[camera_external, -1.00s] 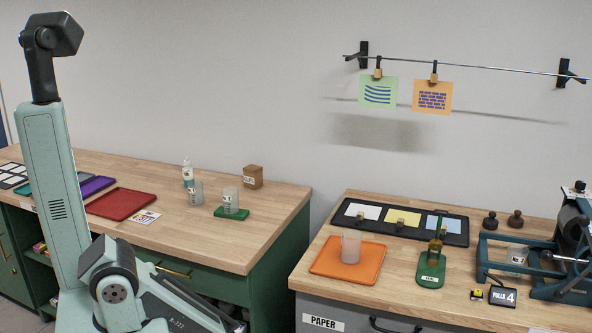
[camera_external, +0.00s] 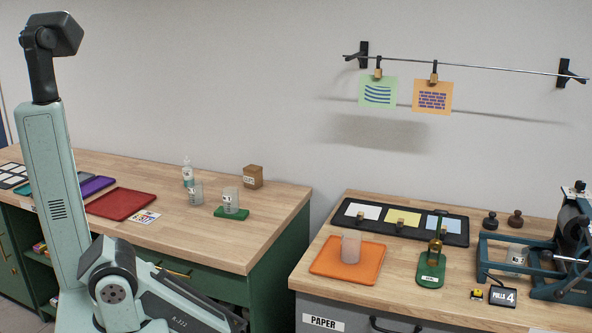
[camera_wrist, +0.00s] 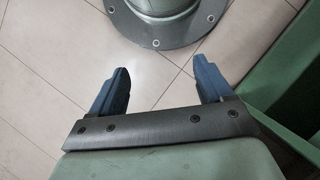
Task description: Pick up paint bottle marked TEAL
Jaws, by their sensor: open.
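A small pale bottle (camera_external: 188,174) with a nozzle top and a teal-green band stands upright at the back of the left wooden bench. Its lettering is too small to read, so I cannot tell whether it is marked TEAL. No other paint bottle is plainly readable. My gripper (camera_wrist: 162,70) is open and empty in the wrist view, with its two blue fingers apart above the tiled floor. The gripper cannot be made out in the external view. The bottle does not show in the wrist view.
Near the bottle stand a clear cup (camera_external: 196,194), another cup (camera_external: 231,201) on a green base, and a brown box (camera_external: 253,177). A red tray (camera_external: 121,203) lies left. The right bench holds an orange tray (camera_external: 325,266) and a press (camera_external: 572,240). The left bench's front right is clear.

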